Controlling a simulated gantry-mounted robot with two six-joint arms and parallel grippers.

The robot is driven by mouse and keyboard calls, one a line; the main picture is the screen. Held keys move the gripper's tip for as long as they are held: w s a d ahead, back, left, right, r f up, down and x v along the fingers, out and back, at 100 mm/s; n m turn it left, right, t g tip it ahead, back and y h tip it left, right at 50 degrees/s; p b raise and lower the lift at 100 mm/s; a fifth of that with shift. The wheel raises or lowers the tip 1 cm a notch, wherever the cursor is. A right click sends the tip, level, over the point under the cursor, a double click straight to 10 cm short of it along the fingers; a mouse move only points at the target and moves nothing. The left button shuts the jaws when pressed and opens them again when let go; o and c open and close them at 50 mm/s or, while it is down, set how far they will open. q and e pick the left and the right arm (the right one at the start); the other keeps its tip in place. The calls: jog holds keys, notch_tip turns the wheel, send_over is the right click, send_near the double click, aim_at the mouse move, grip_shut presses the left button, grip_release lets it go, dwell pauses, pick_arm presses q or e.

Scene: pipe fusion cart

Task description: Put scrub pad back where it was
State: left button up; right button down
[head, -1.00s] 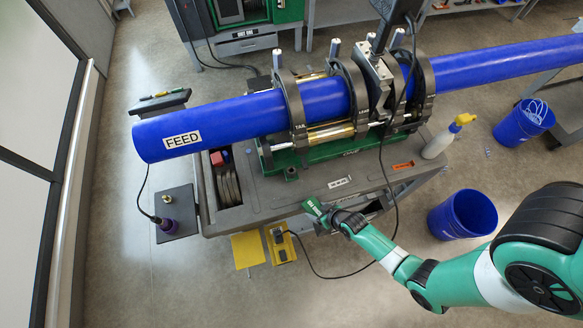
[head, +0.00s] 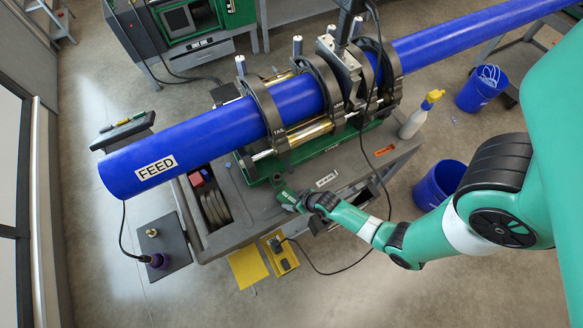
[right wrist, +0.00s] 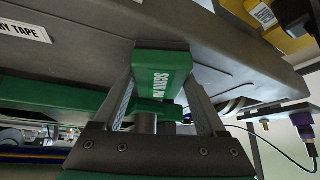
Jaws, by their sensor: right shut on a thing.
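The scrub pad is a green block with white lettering, held between the fingers of my right gripper in the right wrist view (right wrist: 163,76). In the head view the green pad (head: 287,197) shows at the tip of my right gripper (head: 303,201), near the cart's front edge. The right gripper is shut on the pad. I cannot tell whether the pad touches the cart (head: 243,235). My left gripper is not in view.
A long blue pipe (head: 220,126) marked FEED lies clamped across the cart. A red block (head: 197,179) sits in the left tray. Yellow plates (head: 247,268) hang at the front. A spray bottle (head: 413,122) stands at the cart's right end. Blue buckets (head: 440,184) are right.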

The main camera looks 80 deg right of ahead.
grip_release()
jog(key=shift+f, duration=0.1)
jog(key=shift+s+r+p, duration=0.15)
jog(key=shift+r+p, duration=0.2)
jog(key=p+v, duration=0.3)
jog(key=v, duration=0.8)
jog(key=shift+s+r+p, duration=0.15)
jog(key=shift+r+p, duration=0.05)
jog(key=shift+p, duration=0.1)
jog(key=shift+a, duration=0.1)
